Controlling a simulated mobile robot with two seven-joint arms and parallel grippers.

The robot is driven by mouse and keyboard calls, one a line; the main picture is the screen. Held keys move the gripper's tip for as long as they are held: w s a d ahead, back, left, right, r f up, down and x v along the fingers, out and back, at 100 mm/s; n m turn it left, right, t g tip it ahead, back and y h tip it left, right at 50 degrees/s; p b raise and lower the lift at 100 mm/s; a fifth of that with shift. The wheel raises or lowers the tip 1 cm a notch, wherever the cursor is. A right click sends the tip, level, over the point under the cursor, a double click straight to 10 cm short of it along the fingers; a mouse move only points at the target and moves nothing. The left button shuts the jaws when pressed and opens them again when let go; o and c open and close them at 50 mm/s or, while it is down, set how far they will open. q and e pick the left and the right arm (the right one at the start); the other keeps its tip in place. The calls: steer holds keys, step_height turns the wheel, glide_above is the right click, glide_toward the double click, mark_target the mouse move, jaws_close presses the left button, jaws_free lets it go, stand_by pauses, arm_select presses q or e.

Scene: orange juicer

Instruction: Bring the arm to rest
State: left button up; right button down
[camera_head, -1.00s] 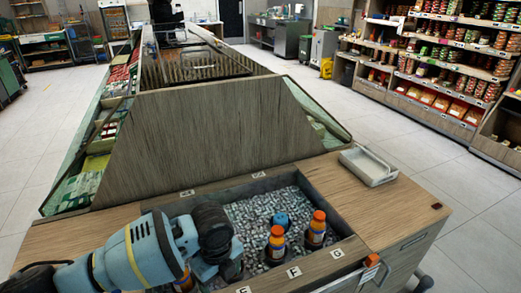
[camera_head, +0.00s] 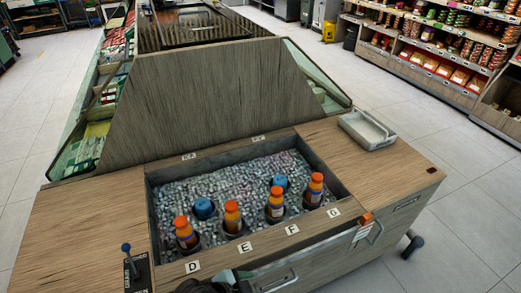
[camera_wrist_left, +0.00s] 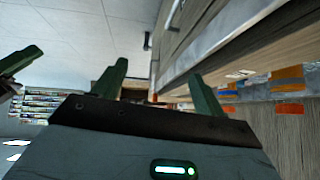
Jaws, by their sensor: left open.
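My left gripper (camera_wrist_left: 158,70) is open and empty in the left wrist view, with its two green fingers apart and nothing between them. In the head view its fingers do not show; only a dark piece, apparently part of my arm, shows at the bottom edge. A further green finger-like part (camera_wrist_left: 22,60) is at the left of the wrist view; I cannot tell what it belongs to. My right gripper does not clearly show. Several orange-capped juice bottles (camera_head: 232,218) stand upright along the front of the ice bin (camera_head: 325,163), behind labels D, E, F and G.
Two blue round-topped things (camera_head: 203,208) sit in the ice. A grey tray (camera_head: 368,130) lies on the counter (camera_head: 385,165) at right. A blue-knobbed lever (camera_head: 128,262) stands at the front left. A tall wooden panel (camera_head: 210,100) rises behind the bin. The floor at right is clear.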

arm_select(q)
steer(key=s+a+f+n+t+y, duration=0.2)
steer(key=s+a+n, duration=0.3)
steer(key=s+a, duration=0.3)
steer(key=s+a+f+n+t+y, duration=0.2)
steer(key=s+a+n, duration=0.4)
steer(key=s+a, duration=0.3)
steer(key=shift+a+f+y+p, duration=0.3)
steer(key=shift+a+f+y, duration=0.3)
steer(key=shift+a, duration=0.05)
arm_select(e)
steer(key=shift+w+d+r, duration=0.2)
steer(key=shift+w+r, duration=0.2)
steer(key=shift+r, duration=0.05)
steer(key=shift+a, duration=0.15)
